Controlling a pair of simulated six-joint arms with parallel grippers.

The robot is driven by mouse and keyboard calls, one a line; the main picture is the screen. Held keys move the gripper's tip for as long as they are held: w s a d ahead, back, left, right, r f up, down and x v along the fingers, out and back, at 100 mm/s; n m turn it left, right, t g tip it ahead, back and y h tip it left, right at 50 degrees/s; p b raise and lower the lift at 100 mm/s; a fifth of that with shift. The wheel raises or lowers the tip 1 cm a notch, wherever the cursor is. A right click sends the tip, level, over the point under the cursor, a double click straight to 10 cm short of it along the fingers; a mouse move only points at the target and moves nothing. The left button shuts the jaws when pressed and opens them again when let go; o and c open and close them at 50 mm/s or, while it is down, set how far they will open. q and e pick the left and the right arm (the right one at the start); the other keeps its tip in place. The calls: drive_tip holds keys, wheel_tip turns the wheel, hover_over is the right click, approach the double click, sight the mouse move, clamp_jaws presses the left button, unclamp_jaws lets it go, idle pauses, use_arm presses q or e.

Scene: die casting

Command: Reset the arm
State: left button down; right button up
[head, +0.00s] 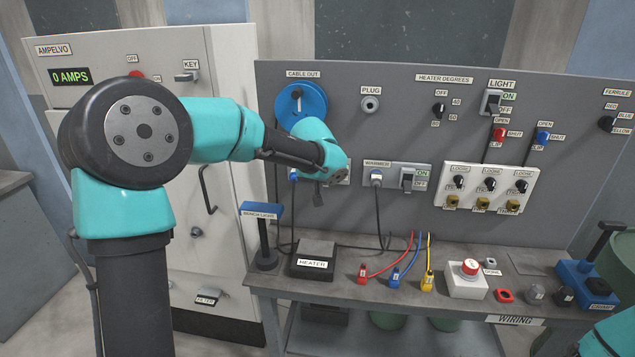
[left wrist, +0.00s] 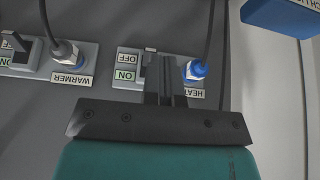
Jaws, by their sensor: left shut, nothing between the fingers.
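My left arm, teal and black, reaches in from the left in the head view. Its gripper (head: 318,198) is at the grey panel, left of the WARMER socket. In the left wrist view, which is upside down, the left gripper (left wrist: 166,95) is shut with nothing between its fingers. Its fingers are over the heater switch plate (left wrist: 120,84), beside the OFF and ON labels, and hide part of the switch. I cannot tell whether they touch it. A blue plug (left wrist: 196,69) sits in the socket beside them. A teal part of my right arm shows at the lower right; its gripper is out of view.
A blue BENCH LIGHT lamp (head: 262,210) stands close below the left gripper, next to the black heater box (head: 315,258). The warmer plug (head: 376,178) and its cable hang just right. Red, blue and yellow leads (head: 396,275) lie on the bench. Open air is in front of the panel.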

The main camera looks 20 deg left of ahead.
use_arm(q)
drive_tip(key=shift+f, duration=0.1)
drive_tip(key=s+d+f+g+h, duration=0.1)
drive_tip(key=s+d+f, duration=0.1)
drive_tip(key=f, duration=0.7)
drive_tip(key=s+d+f+m+g+h, duration=0.1)
drive_tip(key=s+f, duration=0.4)
drive_tip(key=f, duration=0.5)
drive_tip(key=s+d+f+m+g+h, duration=0.1)
drive_tip(key=s+d+f+h, duration=0.1)
drive_tip(key=f, duration=0.7)
drive_tip(key=shift+s+d+f+h, duration=0.15)
drive_tip(key=shift+s+d+h, duration=0.25)
drive_tip(key=shift+s+d, duration=0.3)
drive_tip(key=s+d+f+g, duration=0.1)
drive_tip(key=s+f, duration=1.4)
drive_tip(key=s, duration=0.4)
drive_tip(key=shift+s+d+f+n+g+h, duration=0.2)
drive_tip(key=shift+d+n+g+h, duration=0.1)
drive_tip(key=shift+d, duration=0.1)
